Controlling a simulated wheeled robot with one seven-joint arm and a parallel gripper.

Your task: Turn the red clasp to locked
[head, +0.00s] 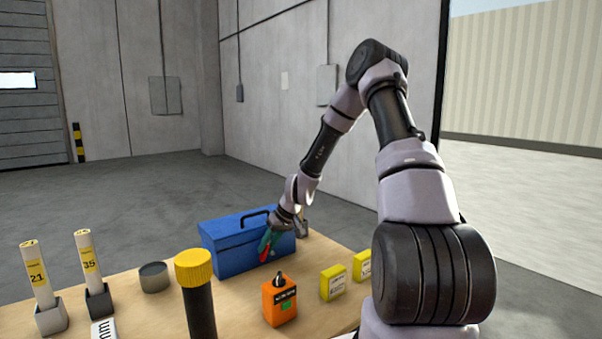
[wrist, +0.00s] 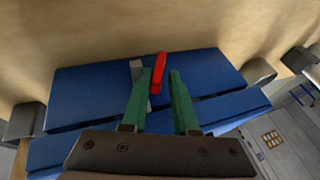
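The blue toolbox (head: 230,248) stands on the wooden table, with a dark handle on its lid. Its red clasp (wrist: 159,68) shows in the wrist view as a short bar, tilted slightly from upright. A grey metal piece (wrist: 136,68) is just left of it. My gripper (wrist: 161,76) is open, its two green fingers on either side of the clasp's lower part. The left finger looks closer to the clasp than the right; contact is unclear. In the head view my gripper (head: 265,245) is at the toolbox front, partly hiding the clasp.
An orange box (head: 279,303) and yellow boxes (head: 333,283) stand in front and to the right. A yellow-capped black cylinder (head: 199,300), a grey round tin (head: 154,277) and two labelled tubes in holders (head: 39,276) are on the left.

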